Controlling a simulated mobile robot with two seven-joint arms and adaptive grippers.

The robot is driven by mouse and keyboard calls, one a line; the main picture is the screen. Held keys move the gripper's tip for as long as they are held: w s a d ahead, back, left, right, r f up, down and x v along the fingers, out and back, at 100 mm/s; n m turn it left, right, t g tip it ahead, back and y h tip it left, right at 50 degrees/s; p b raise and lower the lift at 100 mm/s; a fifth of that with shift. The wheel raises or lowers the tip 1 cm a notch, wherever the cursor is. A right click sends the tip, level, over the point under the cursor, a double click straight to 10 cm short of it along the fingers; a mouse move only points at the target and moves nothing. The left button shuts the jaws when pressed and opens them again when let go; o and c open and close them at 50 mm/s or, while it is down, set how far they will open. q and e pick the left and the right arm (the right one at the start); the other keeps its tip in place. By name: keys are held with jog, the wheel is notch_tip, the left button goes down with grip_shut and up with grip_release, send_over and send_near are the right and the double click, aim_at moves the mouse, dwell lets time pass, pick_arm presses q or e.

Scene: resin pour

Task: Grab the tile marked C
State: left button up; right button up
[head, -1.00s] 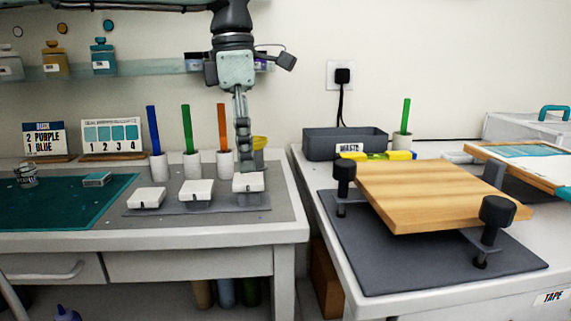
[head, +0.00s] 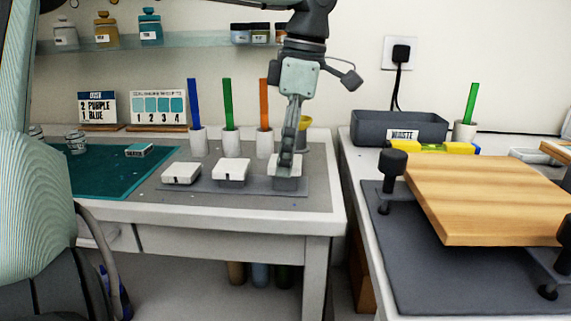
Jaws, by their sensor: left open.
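Three white tiles lie in a row on a grey mat (head: 240,190) on the left bench: a left one (head: 181,174), a middle one (head: 231,171) and a right one (head: 287,182). Any letters on them are too small to read, so I cannot tell which is marked C. My left gripper (head: 286,167) points down at the right tile, open, with its fingers at the tile's top. The fingers hide part of this tile, and I cannot tell whether they touch it. My right gripper is not in view.
White cups with a blue (head: 194,103), a green (head: 228,104) and an orange stick (head: 264,105) stand close behind the tiles. A yellow cup (head: 303,124) is beside my gripper. A waste bin (head: 370,126) and a wooden board (head: 485,195) are on the right bench.

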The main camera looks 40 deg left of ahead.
pick_arm(q)
jog(key=c, duration=1.3)
jog(key=shift+o, duration=0.2)
jog(key=shift+r, duration=0.2)
